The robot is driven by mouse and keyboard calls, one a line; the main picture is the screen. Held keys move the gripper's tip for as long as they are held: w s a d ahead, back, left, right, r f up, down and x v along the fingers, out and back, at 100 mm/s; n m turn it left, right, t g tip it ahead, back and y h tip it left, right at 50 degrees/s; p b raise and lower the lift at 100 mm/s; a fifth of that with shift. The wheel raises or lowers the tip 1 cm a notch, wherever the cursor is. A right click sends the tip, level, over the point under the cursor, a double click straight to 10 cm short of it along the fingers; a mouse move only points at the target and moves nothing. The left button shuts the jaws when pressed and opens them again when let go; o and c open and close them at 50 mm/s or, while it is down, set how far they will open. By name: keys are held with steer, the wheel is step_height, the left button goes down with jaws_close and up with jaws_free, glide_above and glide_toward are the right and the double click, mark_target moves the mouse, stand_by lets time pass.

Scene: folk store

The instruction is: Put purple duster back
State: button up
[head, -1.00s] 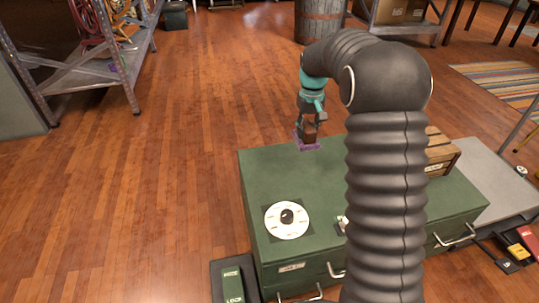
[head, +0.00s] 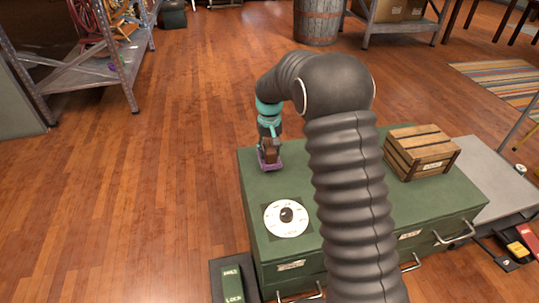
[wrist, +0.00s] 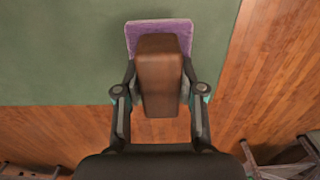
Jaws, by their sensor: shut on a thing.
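The purple duster has a brown block handle and a flat purple pad (head: 269,165). In the head view it is at the back left corner of the green cabinet top (head: 330,170). My gripper (head: 268,147) is shut on the brown handle from above. In the wrist view the duster (wrist: 160,75) sits between the two fingers of my gripper (wrist: 159,98), pad against the green top or just above it; I cannot tell which. Part of the pad is over or near the cabinet edge, with wood floor beyond.
A wooden crate (head: 420,150) stands on the cabinet's right part. A white round dial (head: 287,218) is at the front left of the top. A metal shelf (head: 100,60) stands at the far left and a barrel (head: 318,22) at the back. The left floor is open.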

mark_target(270, 147)
steer(key=shift+f, duration=1.1)
steer(key=shift+f, duration=0.15)
steer(key=o, duration=1.1)
step_height(270, 147, up, 12)
steer(key=shift+r+p, duration=0.25)
steer(key=shift+p, duration=0.1)
